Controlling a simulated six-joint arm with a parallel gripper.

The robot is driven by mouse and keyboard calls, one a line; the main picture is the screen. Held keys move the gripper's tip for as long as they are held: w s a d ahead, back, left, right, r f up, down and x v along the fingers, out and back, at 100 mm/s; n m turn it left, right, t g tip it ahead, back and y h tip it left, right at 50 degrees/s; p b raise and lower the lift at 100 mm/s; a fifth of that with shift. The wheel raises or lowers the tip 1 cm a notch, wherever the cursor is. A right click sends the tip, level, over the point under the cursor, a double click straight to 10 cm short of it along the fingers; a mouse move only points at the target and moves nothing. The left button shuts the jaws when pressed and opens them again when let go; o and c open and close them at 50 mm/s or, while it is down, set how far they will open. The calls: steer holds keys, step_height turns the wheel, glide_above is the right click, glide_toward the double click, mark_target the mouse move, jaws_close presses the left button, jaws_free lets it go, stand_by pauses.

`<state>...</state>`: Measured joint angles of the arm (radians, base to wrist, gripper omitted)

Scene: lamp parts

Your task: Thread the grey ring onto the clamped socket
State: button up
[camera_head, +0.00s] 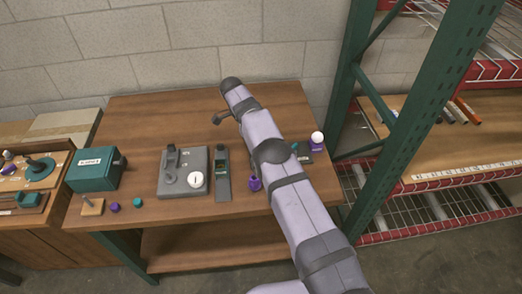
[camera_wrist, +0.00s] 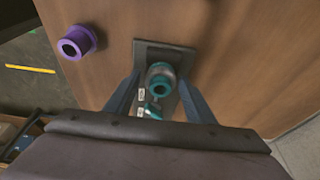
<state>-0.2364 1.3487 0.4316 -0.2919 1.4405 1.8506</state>
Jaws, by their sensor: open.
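In the wrist view a teal socket (camera_wrist: 160,84) with a round opening stands on a dark plate (camera_wrist: 145,48). A grey ring (camera_wrist: 158,68) shows around it, just behind its teal rim; how far down it sits I cannot tell. My gripper (camera_wrist: 160,95) is open, with one finger on each side of the socket and ring and gaps visible. A teal part with white labels lies close below, partly hidden by my wrist.
A purple flanged collar (camera_wrist: 77,42) stands beside the plate. In the head view, a grey fixture block (camera_head: 210,157), a dark narrow fixture (camera_head: 223,185) and a teal box (camera_head: 93,171) stand left of my arm. A green rack post (camera_head: 350,75) rises right of the table.

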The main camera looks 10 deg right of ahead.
steer(key=shift+w+n, duration=0.1)
steer(key=shift+n, duration=0.2)
steer(key=n, duration=0.1)
steer(key=n+t+b, duration=0.1)
steer(key=n+b, duration=0.1)
steer(key=n, duration=0.1)
steer(key=shift+s+d, duration=0.15)
steer(key=shift+s, duration=0.1)
steer(key=shift+n+t+y+b, duration=0.3)
steer(key=shift+n+t+b, duration=0.2)
steer(key=shift+n, duration=0.7)
steer(key=n, duration=0.2)
steer(key=shift+s+d+r+n+t+y, duration=0.1)
steer(key=shift+s+d+n+t+y, duration=0.05)
steer(key=shift+n+t+y, duration=0.15)
steer(key=n+y, duration=0.1)
steer(key=n, duration=0.3)
steer(key=shift+d+t, duration=0.1)
steer(key=shift+t, duration=0.2)
steer(key=shift+n+p, duration=0.3)
steer(key=shift+p, duration=0.15)
